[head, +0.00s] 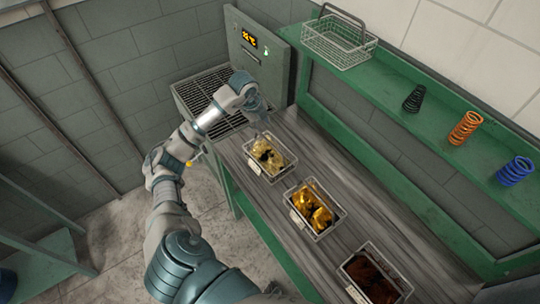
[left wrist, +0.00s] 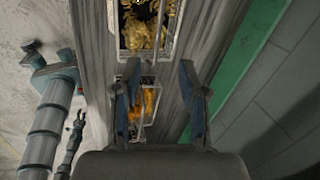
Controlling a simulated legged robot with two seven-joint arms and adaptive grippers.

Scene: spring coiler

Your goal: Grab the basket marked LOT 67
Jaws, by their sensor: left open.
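Three wire baskets with white tags stand in a row on the grey bench (head: 250,195). The far basket (head: 246,162) holds pale gold parts, the middle one (head: 340,214) orange-gold parts, the near one (head: 408,289) dark brown parts. No tag is readable, so I cannot tell which is LOT 67. My left gripper (head: 264,117) is open above the far end of the bench, just beyond the far basket. In the left wrist view its jaws (left wrist: 157,92) are apart and empty; the pale gold basket (left wrist: 174,28) lies ahead and the orange-gold one (left wrist: 150,118) shows between the jaws.
An empty wire basket (head: 338,52) and black (head: 414,98), orange (head: 466,128) and blue (head: 515,171) springs stand on the green shelf (head: 400,112). A grey machine with a display (head: 250,40) and a grated tray (head: 187,98) are behind. A small dark forked part, possibly my right gripper, shows in the left wrist view.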

